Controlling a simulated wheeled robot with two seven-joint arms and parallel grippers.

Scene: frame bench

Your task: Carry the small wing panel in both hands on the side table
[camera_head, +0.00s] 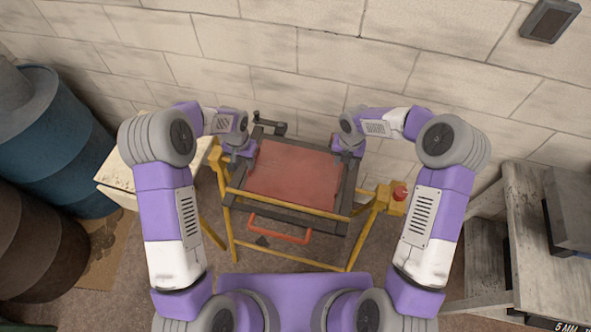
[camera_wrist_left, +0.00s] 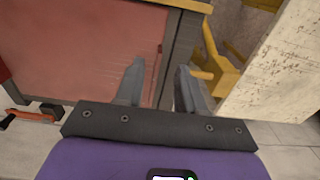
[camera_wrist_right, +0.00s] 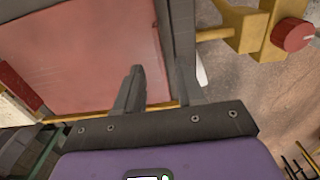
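The small wing panel (camera_head: 293,176) is a flat red sheet lying in a dark frame on a yellow stand in the head view. It also shows in the left wrist view (camera_wrist_left: 85,45) and right wrist view (camera_wrist_right: 80,55). My left gripper (camera_wrist_left: 160,68) is open at the panel's left side, its fingers on either side of the dark frame's edge. My right gripper (camera_wrist_right: 168,75) is open at the right side. I cannot tell whether any finger touches the panel.
A pale-topped table (camera_head: 116,186) stands close left of the stand. A worn wooden table (camera_head: 530,215) stands at the right with a grey box (camera_head: 572,212). Barrels (camera_head: 50,140) fill the far left. An orange-red handle (camera_head: 280,229) and a red button (camera_head: 400,193) project from the stand.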

